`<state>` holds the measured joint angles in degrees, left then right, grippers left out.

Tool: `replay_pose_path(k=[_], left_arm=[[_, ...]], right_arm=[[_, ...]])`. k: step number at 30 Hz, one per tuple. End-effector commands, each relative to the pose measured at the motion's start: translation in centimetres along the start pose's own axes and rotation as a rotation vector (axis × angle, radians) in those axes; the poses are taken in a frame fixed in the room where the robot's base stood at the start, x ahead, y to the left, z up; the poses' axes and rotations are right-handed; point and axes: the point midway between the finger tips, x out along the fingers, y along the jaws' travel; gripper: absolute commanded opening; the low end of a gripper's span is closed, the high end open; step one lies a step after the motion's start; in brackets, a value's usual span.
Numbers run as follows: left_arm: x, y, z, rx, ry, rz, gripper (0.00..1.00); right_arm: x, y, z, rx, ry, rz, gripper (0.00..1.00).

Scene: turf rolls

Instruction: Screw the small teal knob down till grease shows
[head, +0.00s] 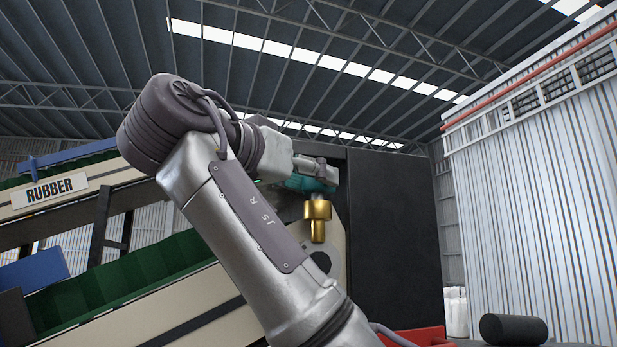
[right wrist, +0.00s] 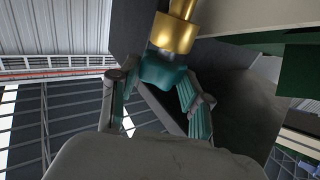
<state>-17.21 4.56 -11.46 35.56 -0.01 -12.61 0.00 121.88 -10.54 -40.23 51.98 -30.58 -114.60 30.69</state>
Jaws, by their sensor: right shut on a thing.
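The small teal knob (head: 309,185) sits on top of a brass fitting (head: 318,222), with a short silvery neck between them. The knob also shows in the right wrist view (right wrist: 163,76), below the brass body (right wrist: 172,32) in that picture. My right gripper (head: 318,172) reaches the knob from above and is shut on it. Its teal-padded fingers show on both sides of the knob in the right wrist view (right wrist: 160,88). Part of the knob is hidden by the fingers. I cannot make out any grease at this size. My left gripper is not in view.
A dark panel (head: 392,240) stands just behind and right of the fitting. A green-belted conveyor (head: 120,280) with a cream side runs at the left, below a RUBBER sign (head: 50,190). A black roll (head: 513,329) and a red edge (head: 425,336) lie low at the right.

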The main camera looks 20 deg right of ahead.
Motion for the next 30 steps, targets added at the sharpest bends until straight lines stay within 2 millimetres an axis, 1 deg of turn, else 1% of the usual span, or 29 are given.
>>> replay_pose_path(k=[4,5,6,9,20,23,26,30], left_arm=[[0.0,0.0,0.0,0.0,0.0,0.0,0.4],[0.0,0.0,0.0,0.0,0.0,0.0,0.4],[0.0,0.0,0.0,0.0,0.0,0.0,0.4],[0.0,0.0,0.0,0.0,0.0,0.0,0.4],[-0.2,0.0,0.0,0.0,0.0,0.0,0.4],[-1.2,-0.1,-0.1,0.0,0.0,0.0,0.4],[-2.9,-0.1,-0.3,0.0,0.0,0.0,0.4],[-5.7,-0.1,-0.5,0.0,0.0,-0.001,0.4]], right_arm=[[0.0,0.0,0.0,0.001,-0.001,-0.001,0.13],[0.1,0.0,0.0,0.001,-0.001,-0.001,0.51],[0.0,0.0,0.0,0.001,-0.001,-0.001,0.58],[0.0,0.0,0.0,0.001,-0.001,-0.002,0.73],[0.0,0.0,-0.2,0.0,0.0,-0.003,0.73],[0.0,0.0,-1.2,0.0,0.0,-0.003,0.73],[0.0,0.0,-3.0,0.001,0.001,-0.002,0.73],[0.0,0.0,-5.8,0.001,0.0,-0.002,0.73]])
